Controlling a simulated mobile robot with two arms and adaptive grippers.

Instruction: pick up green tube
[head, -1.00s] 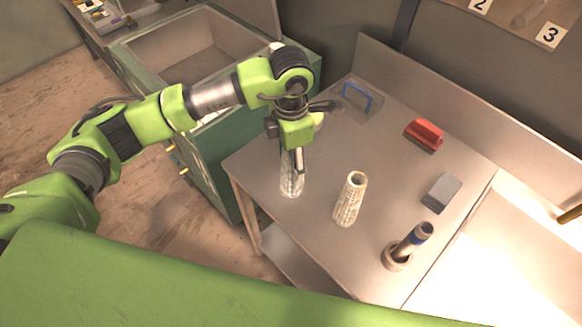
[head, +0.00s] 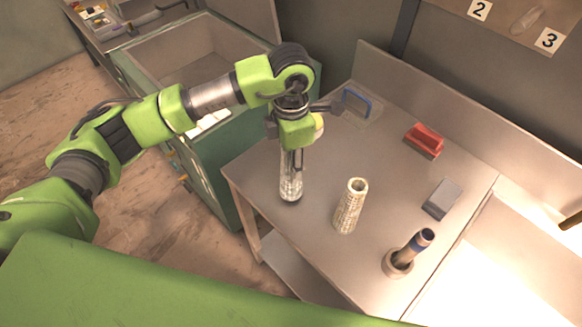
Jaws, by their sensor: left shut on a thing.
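My left gripper (head: 294,158) points down over the left part of the metal table (head: 260,165). It is shut on a clear, glassy tube (head: 291,183) that stands upright below it. The tube's upper end is partly hidden by the fingers. I cannot tell whether its bottom touches the table. The tube looks clear and silvery rather than green, and no other tube here looks plainly green. My right gripper is not in view.
A pale patterned cylinder (head: 349,207) stands to the right of the held tube. A dark blue-banded tube (head: 414,246) leans in a round holder. A green cabinet (head: 215,165) is left.

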